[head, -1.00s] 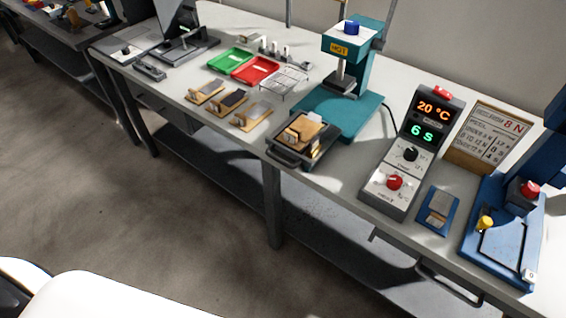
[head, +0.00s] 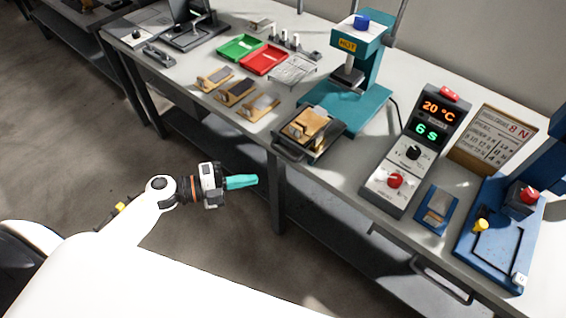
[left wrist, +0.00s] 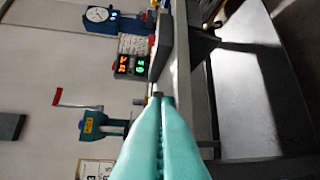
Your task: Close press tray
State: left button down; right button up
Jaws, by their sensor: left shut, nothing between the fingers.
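The press tray (head: 290,150) is a dark tray with a handle at its front. It sticks out in front of the teal press (head: 362,70) towards the table's front edge and holds tan pieces (head: 306,124). My left gripper (head: 256,180) has teal fingers and is shut and empty. It is in front of the table, left of the tray and apart from it. In the left wrist view the shut fingers (left wrist: 160,100) point toward the table edge, with the press (left wrist: 100,125) beyond. My right gripper is in neither view.
A control box (head: 410,150) reads 20 °C and 6 S, right of the press. A blue fixture (head: 495,235) stands at the far right. Green (head: 240,47) and red (head: 264,60) trays and several small tan-based pieces (head: 236,92) lie to the left. The floor in front is clear.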

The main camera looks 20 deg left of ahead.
aim_at(299, 146)
pick_arm(q)
jog(key=w+d+f+p, duration=0.1)
jog(key=w+d+f, duration=0.1)
jog(key=w+d, duration=0.4)
jog(key=shift+w+d+p, duration=0.25)
jog(key=shift+w+p, duration=0.1)
jog(key=shift+w, duration=0.85)
jog(key=w+d+b, duration=0.1)
jog(key=w, duration=0.1)
jog(key=w+d+b, duration=0.1)
jog(key=w, duration=0.2)
jog(key=w+d+b, duration=0.1)
jog(key=w, duration=0.2)
jog(key=shift+w, duration=0.25)
jog(key=shift+s, duration=0.1)
